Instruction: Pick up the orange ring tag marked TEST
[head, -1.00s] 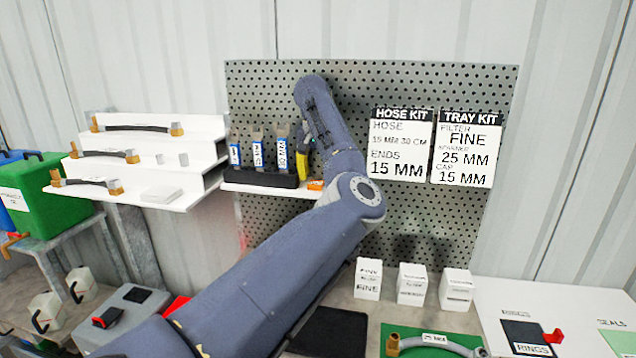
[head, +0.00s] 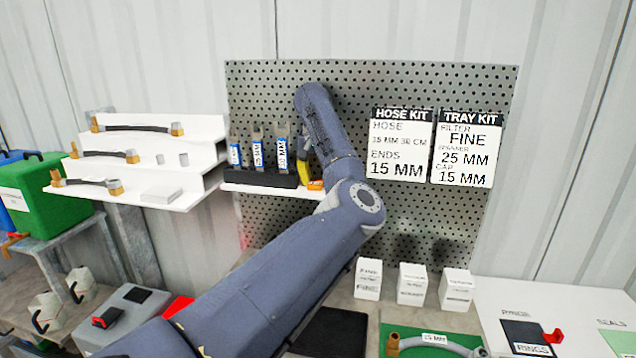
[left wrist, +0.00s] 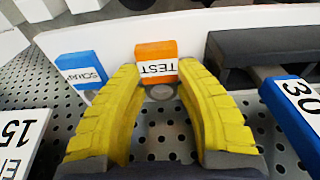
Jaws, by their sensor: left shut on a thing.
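The orange ring tag marked TEST (left wrist: 156,52) stands at the white shelf, its white label facing my wrist camera. My left gripper (left wrist: 158,75) has its two yellow fingers closed on either side of the tag. In the head view the orange tag (head: 316,185) shows at the right end of the small pegboard shelf, with my left gripper (head: 307,178) at it. My left forearm hides part of the pegboard there. My right gripper is not in view.
A blue tag (left wrist: 80,69) with a white label is left of the orange one. A dark holder (head: 262,180) with several blue-labelled spanners stands close by on the shelf (head: 240,188). Printed kit cards (head: 400,145) hang to the right.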

